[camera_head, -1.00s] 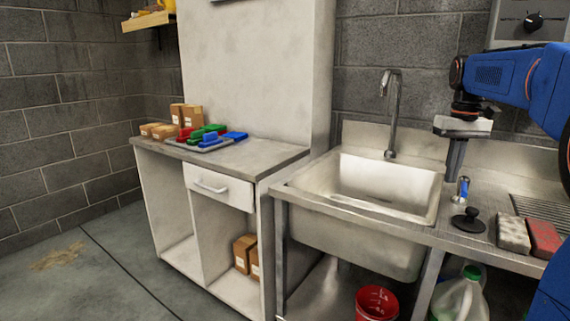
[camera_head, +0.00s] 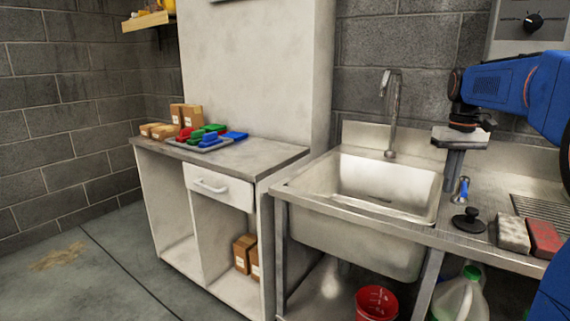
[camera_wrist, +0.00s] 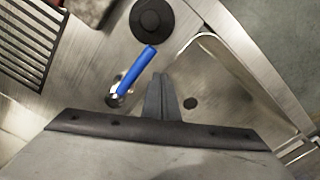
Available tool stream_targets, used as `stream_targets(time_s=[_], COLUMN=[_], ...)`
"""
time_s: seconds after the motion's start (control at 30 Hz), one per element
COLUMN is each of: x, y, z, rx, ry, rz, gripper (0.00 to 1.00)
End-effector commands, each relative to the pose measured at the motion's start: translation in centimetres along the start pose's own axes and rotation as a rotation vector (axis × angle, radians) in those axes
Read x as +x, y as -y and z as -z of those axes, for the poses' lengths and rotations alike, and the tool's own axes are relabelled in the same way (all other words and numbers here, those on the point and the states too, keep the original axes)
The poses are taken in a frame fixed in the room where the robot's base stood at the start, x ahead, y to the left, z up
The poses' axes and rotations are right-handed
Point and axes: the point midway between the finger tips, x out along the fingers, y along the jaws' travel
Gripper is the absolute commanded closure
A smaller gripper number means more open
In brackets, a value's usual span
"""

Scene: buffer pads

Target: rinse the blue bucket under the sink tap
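The steel sink (camera_head: 350,185) has a tall tap (camera_head: 392,110) at its back edge, and its basin looks empty. A short lever with a blue handle (camera_head: 463,190) stands on the deck right of the basin; the blue handle (camera_wrist: 137,70) also shows in the wrist view. My gripper (camera_head: 453,178) is above the deck, just behind and left of the lever. In the wrist view its fingers (camera_wrist: 160,82) are together with nothing between them, beside the blue handle and apart from it.
A black plunger-like stopper (camera_head: 468,221), a grey sponge block (camera_head: 513,234) and a red one (camera_head: 544,238) lie on the deck. A white jug (camera_head: 460,298) stands below. A tray (camera_head: 205,148) of coloured blocks and several cartons (camera_head: 186,116) are on the left counter.

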Motion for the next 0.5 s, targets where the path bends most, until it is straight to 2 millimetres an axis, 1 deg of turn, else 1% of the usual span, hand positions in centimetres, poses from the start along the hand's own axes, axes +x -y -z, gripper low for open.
stream_targets(time_s=[0.1, 0.37, 0.5], x=[0.37, 0.37, 0.36], y=[0.00, -0.03, -0.34], z=[0.00, -0.02, -0.43], rx=[0.000, 0.000, 0.000], ry=[-0.001, -0.001, -0.001], rz=[0.000, 0.000, 0.000], gripper=[1.00, 1.00, 1.00])
